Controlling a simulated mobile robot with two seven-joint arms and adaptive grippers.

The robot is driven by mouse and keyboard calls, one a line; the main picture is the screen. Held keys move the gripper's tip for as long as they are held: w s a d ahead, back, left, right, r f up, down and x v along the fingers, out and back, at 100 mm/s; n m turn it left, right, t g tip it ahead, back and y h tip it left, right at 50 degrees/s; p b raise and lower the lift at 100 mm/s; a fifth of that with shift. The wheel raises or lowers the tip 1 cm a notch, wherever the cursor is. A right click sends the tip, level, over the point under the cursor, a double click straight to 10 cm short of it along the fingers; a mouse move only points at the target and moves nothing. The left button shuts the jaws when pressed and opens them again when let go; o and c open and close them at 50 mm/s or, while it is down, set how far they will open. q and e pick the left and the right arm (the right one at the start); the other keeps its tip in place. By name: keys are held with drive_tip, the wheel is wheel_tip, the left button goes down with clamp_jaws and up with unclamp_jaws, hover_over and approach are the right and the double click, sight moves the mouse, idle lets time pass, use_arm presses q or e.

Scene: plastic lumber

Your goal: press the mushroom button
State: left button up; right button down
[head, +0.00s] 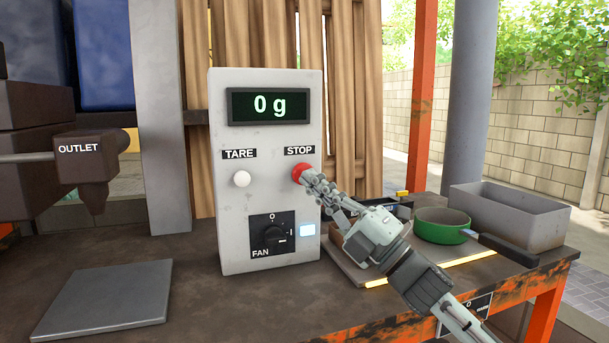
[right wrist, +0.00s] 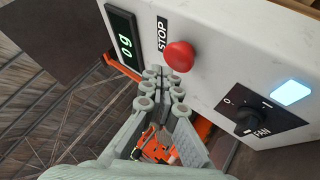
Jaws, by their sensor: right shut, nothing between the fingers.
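The red mushroom button (head: 302,174) sits under the STOP label on the front of a light grey control box (head: 228,215). It also shows in the right wrist view (right wrist: 179,56), standing out from the panel. My right gripper (head: 312,182) is shut and empty, its fingertips at the lower right of the button in the head view. In the right wrist view the fingertips (right wrist: 164,74) are close beside the button; I cannot tell whether they touch it. My left gripper is not in view.
The box carries a 0 g display (head: 268,105), a white TARE button (head: 241,179) and a FAN knob (head: 273,234). A flat grey plate (head: 105,298) lies at left. A green pan (head: 441,226) and a grey bin (head: 512,212) stand at right.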

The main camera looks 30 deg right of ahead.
drive_tip(key=s, duration=0.2)
drive_tip(key=s+a, duration=0.1)
drive_tip(key=s, duration=0.1)
drive_tip(key=shift+s+a, duration=0.1)
drive_tip(key=shift+s, duration=0.3)
idle(0.7)
